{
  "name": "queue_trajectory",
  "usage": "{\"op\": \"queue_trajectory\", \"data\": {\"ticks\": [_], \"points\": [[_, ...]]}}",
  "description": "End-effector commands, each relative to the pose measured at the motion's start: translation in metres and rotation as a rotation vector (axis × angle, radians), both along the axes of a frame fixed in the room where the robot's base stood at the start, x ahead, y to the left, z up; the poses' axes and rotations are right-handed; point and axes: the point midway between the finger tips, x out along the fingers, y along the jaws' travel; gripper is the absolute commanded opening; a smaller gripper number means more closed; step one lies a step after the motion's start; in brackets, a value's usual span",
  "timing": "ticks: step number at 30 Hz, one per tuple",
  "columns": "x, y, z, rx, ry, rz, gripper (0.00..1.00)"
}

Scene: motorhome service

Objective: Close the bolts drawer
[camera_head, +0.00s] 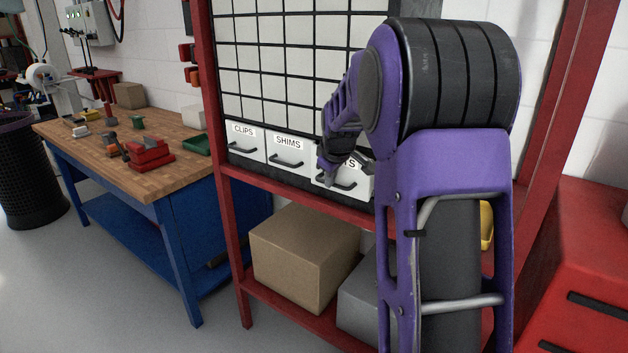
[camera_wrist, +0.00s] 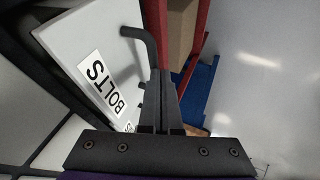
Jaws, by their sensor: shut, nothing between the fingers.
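The bolts drawer (camera_head: 358,188) is the white-fronted one at the right of a row of labelled drawers. My gripper and arm hide part of its label in the head view. In the wrist view its white front (camera_wrist: 78,38) with the BOLTS label and dark bar handle (camera_wrist: 150,45) is close. The front seems to stand a little forward of its neighbours; how far is unclear. My gripper (camera_head: 328,180) is shut and empty in front of the drawer. In the wrist view its fingertips (camera_wrist: 161,76) are beside the handle; whether they touch is unclear.
The clips drawer (camera_head: 244,143) and shims drawer (camera_head: 288,157) look closed. A red shelf rail (camera_head: 300,195) runs below the drawers, with a cardboard box (camera_head: 300,255) underneath. A blue workbench (camera_head: 165,225) stands left, a red cabinet (camera_head: 590,230) right.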

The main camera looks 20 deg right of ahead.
Motion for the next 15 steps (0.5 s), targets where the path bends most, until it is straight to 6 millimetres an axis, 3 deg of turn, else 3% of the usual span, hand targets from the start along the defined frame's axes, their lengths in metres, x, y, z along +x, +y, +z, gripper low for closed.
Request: {"op": "queue_trajectory", "data": {"ticks": [6, 15], "points": [[0.013, -0.017, 0.000, 0.001, 0.002, 0.000, 0.00], [0.016, -0.021, -0.001, 0.000, 0.001, 0.000, 0.00]]}}
